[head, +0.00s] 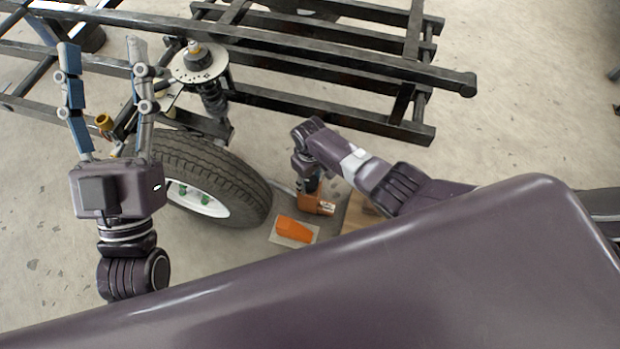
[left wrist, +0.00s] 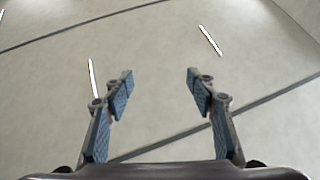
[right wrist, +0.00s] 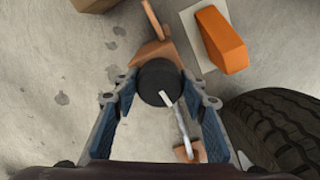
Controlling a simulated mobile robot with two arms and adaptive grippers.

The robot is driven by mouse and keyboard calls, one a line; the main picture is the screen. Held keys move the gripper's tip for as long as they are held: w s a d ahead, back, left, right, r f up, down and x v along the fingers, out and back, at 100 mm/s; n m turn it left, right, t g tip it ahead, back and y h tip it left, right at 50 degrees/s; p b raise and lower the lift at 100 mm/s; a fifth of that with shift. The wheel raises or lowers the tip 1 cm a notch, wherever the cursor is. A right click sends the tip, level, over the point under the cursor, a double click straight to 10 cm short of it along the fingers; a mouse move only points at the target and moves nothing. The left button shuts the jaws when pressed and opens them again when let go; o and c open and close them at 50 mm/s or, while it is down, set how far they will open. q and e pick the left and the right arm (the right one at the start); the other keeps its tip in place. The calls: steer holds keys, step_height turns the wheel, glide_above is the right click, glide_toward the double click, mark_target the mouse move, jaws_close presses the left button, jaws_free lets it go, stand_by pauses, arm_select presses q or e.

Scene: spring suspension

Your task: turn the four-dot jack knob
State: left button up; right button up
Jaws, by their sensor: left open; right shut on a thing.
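The jack knob (right wrist: 155,76) is a dark round cap with a white pointer line, seen from above in the right wrist view. Its dots cannot be made out. It sits on an orange jack (right wrist: 152,53), which also shows on the floor in the head view (head: 318,204). My right gripper (right wrist: 160,88) is shut on the knob, with a finger on each side, pointing down. In the head view my right gripper (head: 309,182) is mostly hidden by its own wrist.
A tyre (head: 215,170) stands left of the jack, below a black frame (head: 330,65) and a spring strut (head: 213,100). An orange wedge (head: 294,229) lies on a pale plate beside the jack. A wooden block (head: 358,222) is to its right.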

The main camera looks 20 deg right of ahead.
steer(key=m+p, duration=0.1)
steer(key=m, duration=0.5)
steer(key=shift+a+r+p, duration=0.1)
steer(key=shift+a+p, duration=0.05)
steer(key=shift+p, duration=0.15)
steer(key=shift+m, duration=1.2)
steer(key=m, duration=0.4)
steer(key=shift+p, duration=0.35)
steer(key=m, duration=0.3)
arm_select(q)
steer(key=w+f+g+y, duration=0.1)
steer(key=w+f+g, duration=0.1)
steer(key=f, duration=0.4)
steer(key=w+f+g+y, duration=0.1)
steer(key=w+f+g, duration=0.1)
steer(key=f+g, duration=0.3)
steer(key=shift+w+a+f, duration=0.2)
steer(key=shift+w+f, duration=0.1)
steer(key=shift+f, duration=0.55)
arm_select(e)
steer(key=shift+w+m, duration=0.1)
steer(key=shift+m, duration=1.9)
steer(key=o, duration=1.2)
steer(key=shift+c, duration=0.2)
arm_select(q)
steer(key=shift+f, duration=0.1)
steer(key=shift+f, duration=0.1)
